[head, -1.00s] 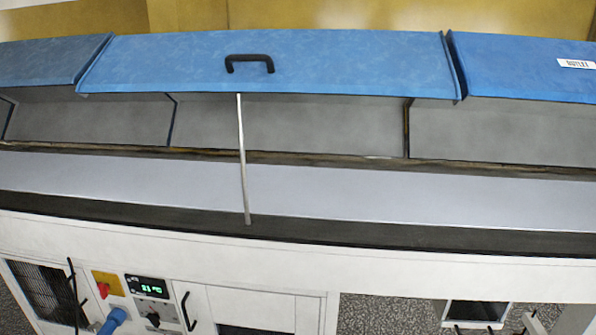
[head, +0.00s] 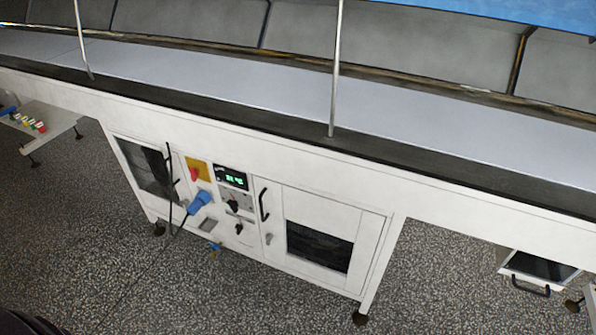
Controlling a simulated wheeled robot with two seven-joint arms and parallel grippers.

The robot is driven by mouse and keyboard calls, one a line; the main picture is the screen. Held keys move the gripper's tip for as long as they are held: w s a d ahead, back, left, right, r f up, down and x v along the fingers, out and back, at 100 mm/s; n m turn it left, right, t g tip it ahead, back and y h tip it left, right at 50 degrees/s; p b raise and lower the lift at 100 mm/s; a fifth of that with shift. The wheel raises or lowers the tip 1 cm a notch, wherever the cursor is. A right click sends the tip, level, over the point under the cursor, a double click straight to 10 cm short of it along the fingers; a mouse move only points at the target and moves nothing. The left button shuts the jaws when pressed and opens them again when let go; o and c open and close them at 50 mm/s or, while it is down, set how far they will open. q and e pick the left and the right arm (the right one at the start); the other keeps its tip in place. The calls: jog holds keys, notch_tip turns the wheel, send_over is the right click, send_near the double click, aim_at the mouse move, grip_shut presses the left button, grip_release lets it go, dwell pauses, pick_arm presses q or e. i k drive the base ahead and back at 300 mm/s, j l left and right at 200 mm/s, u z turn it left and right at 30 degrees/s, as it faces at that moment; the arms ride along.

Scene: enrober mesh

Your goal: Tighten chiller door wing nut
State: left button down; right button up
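The white chiller cabinet (head: 374,239) stands under the long conveyor in the head view. Its right-hand door (head: 333,208) looks closed and has a black upright handle (head: 264,205) at its left side and a dark window (head: 318,247). A small grey fitting (head: 269,239) sits below the handle near the door's left edge. It may be the wing nut, but it is too small to tell its shape or how tight it is. Neither of my grippers is in view.
Left of the door are a red switch on a yellow plate (head: 198,171), a green-lit display (head: 231,178) and a blue plug (head: 200,201) with a hanging cable. A drawer (head: 538,271) hangs at right.

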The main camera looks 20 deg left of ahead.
aim_at(269, 237)
jog(key=u, duration=0.85)
jog(key=j, duration=0.1)
